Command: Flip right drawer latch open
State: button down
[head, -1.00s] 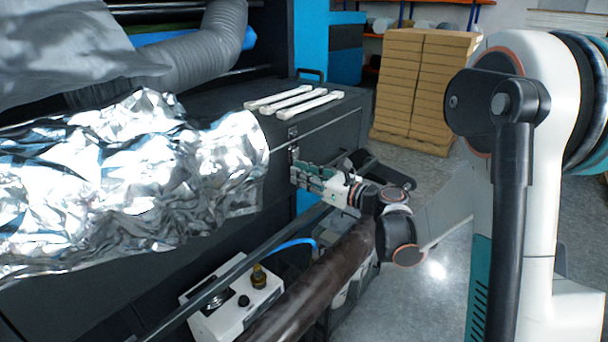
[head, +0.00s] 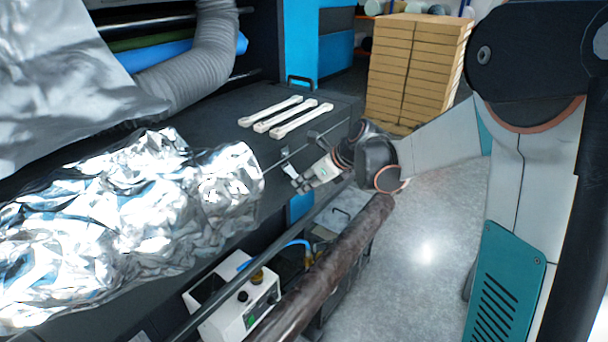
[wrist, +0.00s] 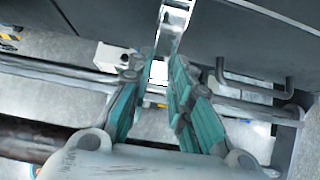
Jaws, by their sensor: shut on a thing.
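The drawer latch (head: 289,170) is a small silver metal piece on the dark cabinet's front edge, just right of the crumpled foil. In the wrist view the latch (wrist: 173,22) runs down from the dark front toward my fingertips. My gripper (head: 299,184) is at its lower end, reaching in from the right. In the wrist view my gripper's teal-padded fingers (wrist: 161,72) are drawn together on the latch's lower end. The fingers partly hide where they touch it.
Crumpled silver foil (head: 110,220) lies just left of the latch. Three white bars (head: 285,116) lie on the cabinet top. A brown roll (head: 335,270) and a white control box (head: 232,298) sit below my gripper. Stacked cartons (head: 415,70) stand behind; floor at right is clear.

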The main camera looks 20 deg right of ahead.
aim_at(306, 182)
jog(key=shift+r+g+h+p, duration=0.95)
jog(key=shift+g+p, duration=0.05)
jog(key=shift+g, duration=0.3)
jog(key=shift+r+g+h+p, duration=0.95)
jog(key=shift+g+p, duration=0.05)
jog(key=shift+g, duration=0.3)
jog(key=c, duration=1.4)
grip_release()
jog(key=shift+c, duration=0.2)
jog(key=shift+r, duration=0.1)
notch_tip(306, 182, up, 12)
jog(key=s+d, duration=0.1)
jog(key=shift+s, duration=0.25)
jog(key=shift+f, duration=0.2)
